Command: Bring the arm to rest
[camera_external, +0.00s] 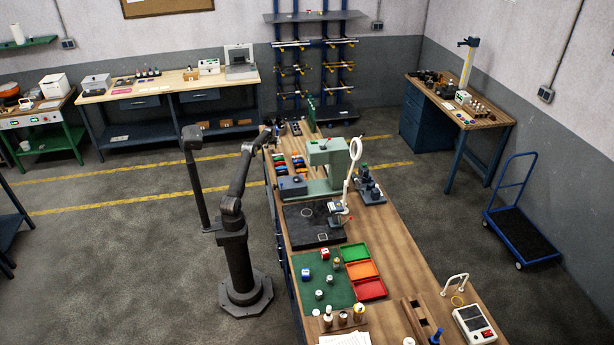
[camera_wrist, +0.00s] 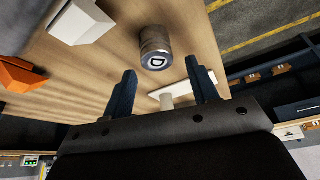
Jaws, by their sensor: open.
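My arm (camera_external: 236,195) stands on its dark base beside the long wooden bench (camera_external: 395,240). It reaches up and away toward the bench's far end. My gripper, in the wrist view (camera_wrist: 163,80), has its two blue fingers spread apart with nothing held between them. A grey metal cylinder marked D (camera_wrist: 155,48) is on the wooden surface just beyond the fingertips, apart from them. In the external view the gripper is small and hard to make out at the far end of the bench.
In the wrist view, a white block (camera_wrist: 80,22) and an orange block (camera_wrist: 18,75) lie to the left, and a pale strip (camera_wrist: 180,88) shows by the right finger. A green press (camera_external: 328,160) stands mid-bench. Open floor (camera_external: 130,260) lies left of my base.

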